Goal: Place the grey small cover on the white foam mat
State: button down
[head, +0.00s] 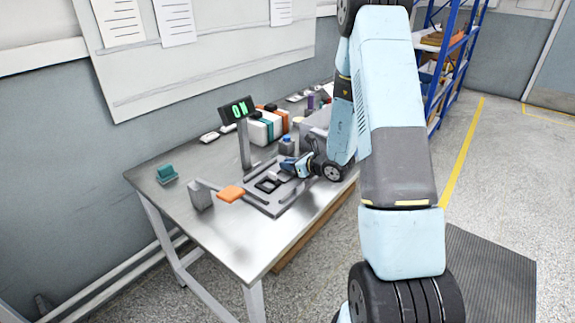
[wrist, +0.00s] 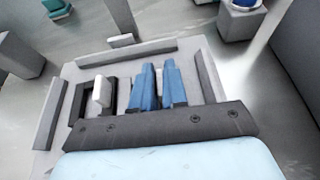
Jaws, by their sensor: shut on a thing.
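My gripper (head: 290,168) is low over the grey fixture (head: 268,209) on the metal table. In the wrist view its two blue fingers (wrist: 160,88) are close together, shut on what seems to be the grey small cover, mostly hidden between them. Left of the fingers, a pale grey upright block (wrist: 102,92) stands in a black frame (wrist: 80,106); the frame also shows in the head view (head: 267,185). I cannot make out the white foam mat for certain in either view.
An ON display (head: 238,110) stands on a post behind the fixture. An orange paddle (head: 231,194) on a grey block (head: 201,195) is at the front left. A teal item (head: 166,174) lies farther left. Several white, teal and orange boxes (head: 265,127) stand behind. The front table strip is clear.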

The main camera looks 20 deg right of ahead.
jog(key=c, duration=1.1)
grip_release()
jog(key=shift+c, duration=0.2)
jog(key=v, duration=1.2)
jog(key=s+a+r+n+g+y, duration=0.2)
jog(key=s+a+r+n+g, duration=0.6)
jog(key=s+a+r+n, duration=0.65)
jog(key=s+d+r+n+t+h, duration=0.2)
jog(key=s+d+r+n+h, duration=0.6)
jog(key=s+r+n, duration=0.4)
jog(key=shift+s+d+r+n+t+h, duration=0.4)
jog(key=shift+s+n+h, duration=0.2)
jog(key=shift+n+h, duration=0.5)
